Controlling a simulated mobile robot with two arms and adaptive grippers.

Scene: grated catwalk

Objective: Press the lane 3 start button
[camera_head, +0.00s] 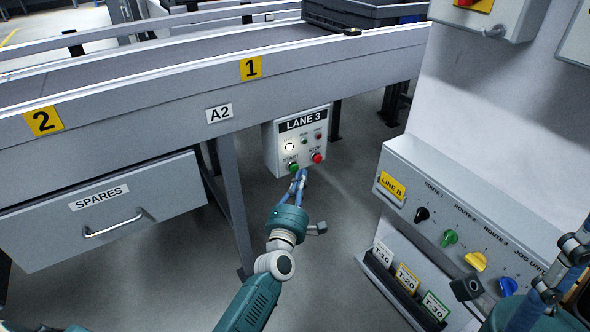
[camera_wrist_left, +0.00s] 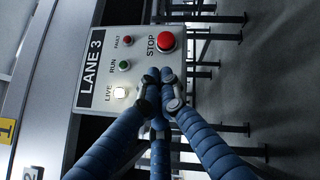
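The LANE 3 control box (camera_head: 273,150) hangs under the conveyor's side; it also shows in the left wrist view (camera_wrist_left: 98,78). Its green START button (camera_head: 293,167) shows just above and left of my left fingertips in the head view. In the left wrist view the fingertips hide it. The red STOP button (camera_head: 317,157) is to its right, also in the wrist view (camera_wrist_left: 166,42). My left gripper (camera_head: 300,174) is shut and empty, its fingertips together (camera_wrist_left: 162,76) before the box; I cannot tell whether they touch. My right gripper (camera_head: 574,250) is partly cut off at the lower right.
The white LIVE lamp (camera_head: 289,147) is lit. The conveyor (camera_head: 190,85) runs above, with a SPARES drawer (camera_head: 105,208) at left. A LINE B panel (camera_head: 440,190) with coloured knobs stands at right, above a rack of tags (camera_head: 408,280). Open floor lies between.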

